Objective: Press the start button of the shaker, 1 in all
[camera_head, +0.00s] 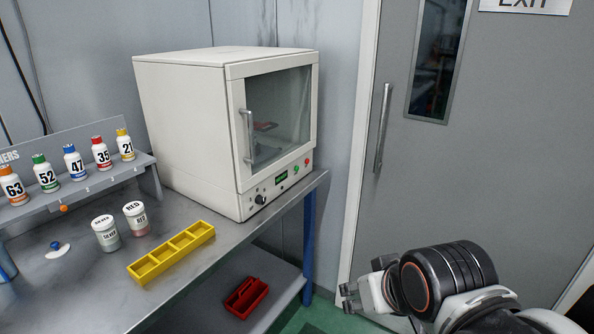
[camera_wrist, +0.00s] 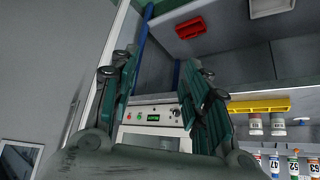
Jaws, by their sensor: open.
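The shaker (camera_head: 190,120) is a white box with a glass door on the metal table. Its front panel carries a green button (camera_head: 296,168), a red button (camera_head: 307,162), a lit green display (camera_head: 281,178) and a black knob (camera_head: 260,199). I cannot read which button is start. My gripper (camera_head: 364,279) is open and empty, in front of the door, lower right of the shaker and apart from it. In the wrist view, seen upside down, the panel (camera_wrist: 172,115) shows between the open fingers, with the green button (camera_wrist: 138,115) and red button (camera_wrist: 128,115).
The metal table (camera_head: 100,280) holds a yellow tray (camera_head: 172,254), two labelled jars (camera_head: 105,234) and a rack of numbered bottles (camera_head: 70,163). A red tray (camera_head: 245,297) sits on the lower shelf. A grey door (camera_head: 440,170) stands to the right. Space before the panel looks clear.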

